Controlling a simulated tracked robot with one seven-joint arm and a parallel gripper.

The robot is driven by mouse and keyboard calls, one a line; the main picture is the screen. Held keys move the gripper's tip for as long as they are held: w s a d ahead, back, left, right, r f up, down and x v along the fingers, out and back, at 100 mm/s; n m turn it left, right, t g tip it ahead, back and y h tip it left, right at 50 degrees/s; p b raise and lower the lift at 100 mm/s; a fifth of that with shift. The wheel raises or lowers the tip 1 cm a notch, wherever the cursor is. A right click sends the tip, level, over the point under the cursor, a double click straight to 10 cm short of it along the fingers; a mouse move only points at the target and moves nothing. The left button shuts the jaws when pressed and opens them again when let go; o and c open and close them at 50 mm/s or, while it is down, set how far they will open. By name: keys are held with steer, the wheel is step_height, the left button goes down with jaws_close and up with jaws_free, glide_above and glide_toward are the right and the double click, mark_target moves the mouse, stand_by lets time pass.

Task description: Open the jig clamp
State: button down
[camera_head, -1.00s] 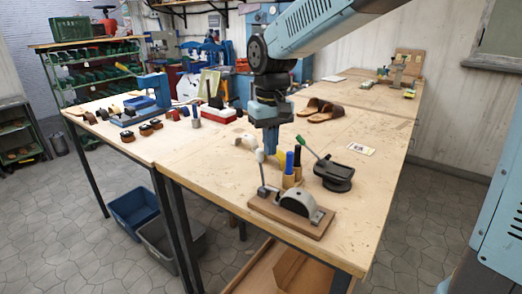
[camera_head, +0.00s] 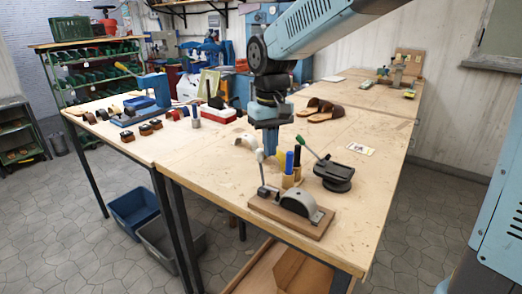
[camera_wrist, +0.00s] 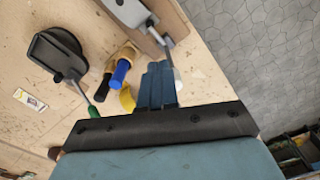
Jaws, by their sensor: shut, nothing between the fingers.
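The jig clamp stands on a wooden base (camera_head: 291,215) at the table's front edge, with a grey half-round block (camera_head: 299,202). Its thin lever (camera_head: 261,172) stands nearly upright and ends in a white knob (camera_head: 260,155). My gripper (camera_head: 270,153) points down with its fingers together and empty, just beside the knob. In the wrist view my shut fingers (camera_wrist: 158,85) partly cover the white knob (camera_wrist: 178,82), at their right side. The lever and the grey block (camera_wrist: 128,10) show above them. I cannot tell whether fingers and knob touch.
Close by stand blue- and black-handled tools (camera_head: 290,165) in a wooden holder, and a black device with a green handle (camera_head: 333,174). A yellow object (camera_wrist: 127,97) lies beside my fingers. Brown sandals (camera_head: 322,113) lie farther back. The table's right front is clear.

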mark_target(261, 150)
steer(key=shift+f, duration=2.2)
steer(key=shift+w+a+f, duration=0.2)
steer(key=shift+w+a, duration=0.1)
steer(key=shift+a, duration=0.2)
steer(key=shift+w+a+f, duration=0.15)
steer(key=shift+w+a, duration=0.15)
steer(key=shift+a, duration=0.35)
steer(key=shift+w+a+r, duration=0.15)
steer(key=shift+r, duration=1.6)
steer(key=shift+w+a+r, duration=0.1)
steer(key=shift+a+r, duration=0.05)
steer(key=shift+r, duration=1.55)
